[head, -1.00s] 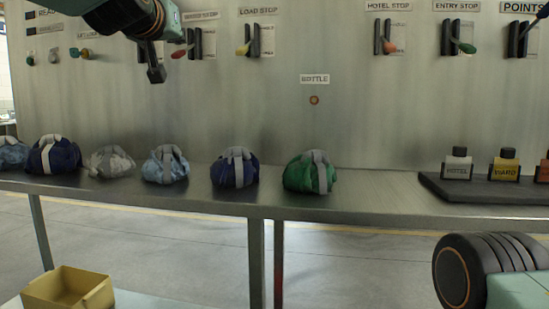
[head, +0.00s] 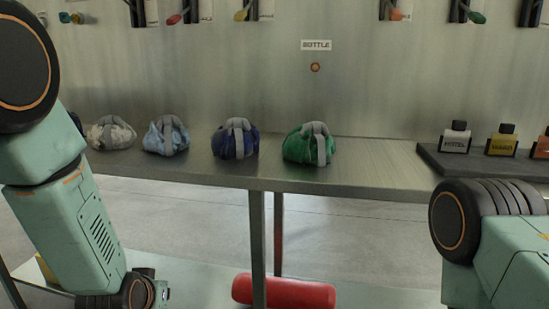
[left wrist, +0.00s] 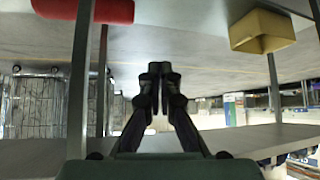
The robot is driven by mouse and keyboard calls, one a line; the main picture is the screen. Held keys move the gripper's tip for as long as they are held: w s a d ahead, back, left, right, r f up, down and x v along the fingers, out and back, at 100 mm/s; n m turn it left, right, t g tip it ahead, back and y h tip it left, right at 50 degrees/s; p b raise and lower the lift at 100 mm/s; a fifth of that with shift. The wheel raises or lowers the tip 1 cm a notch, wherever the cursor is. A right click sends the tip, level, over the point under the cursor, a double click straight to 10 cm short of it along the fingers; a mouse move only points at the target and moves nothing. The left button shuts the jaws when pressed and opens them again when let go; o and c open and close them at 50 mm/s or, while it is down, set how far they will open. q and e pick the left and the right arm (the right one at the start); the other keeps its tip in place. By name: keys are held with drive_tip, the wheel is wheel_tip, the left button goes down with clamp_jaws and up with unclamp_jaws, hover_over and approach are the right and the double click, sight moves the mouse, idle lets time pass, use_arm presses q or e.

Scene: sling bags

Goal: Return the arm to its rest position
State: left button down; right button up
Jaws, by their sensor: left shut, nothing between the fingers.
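My left gripper (left wrist: 160,70) shows in the left wrist view. Its dark fingers are close together with nothing between them, and it is clear of the bags. In the head view my left arm (head: 70,215) is folded down at the left edge, and its fingers do not show there. My right arm (head: 490,235) shows at the lower right of the head view, with its gripper out of view.
A metal shelf (head: 370,180) carries sling bags: white (head: 110,133), light blue (head: 166,136), dark blue (head: 236,138) and green (head: 310,144). Labelled bottles (head: 456,137) stand on its right. A red cylinder (head: 285,292) lies below. The left wrist view shows a yellow box (left wrist: 262,31).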

use_arm(q)
drive_tip(key=s+f+g+p, duration=0.2)
drive_tip(key=s+f+g, duration=0.2)
drive_tip(key=s, duration=1.3)
drive_tip(key=s+d+f+g+h+p, duration=0.1)
drive_tip(key=s+f+g, duration=0.3)
drive_tip(key=s+f, duration=0.5)
drive_tip(key=s+p, duration=0.1)
drive_tip(key=s, duration=0.7)
drive_tip(key=shift+s+m+g+p, duration=0.3)
drive_tip(key=shift+g+p, duration=0.1)
drive_tip(key=shift+s, duration=0.15)
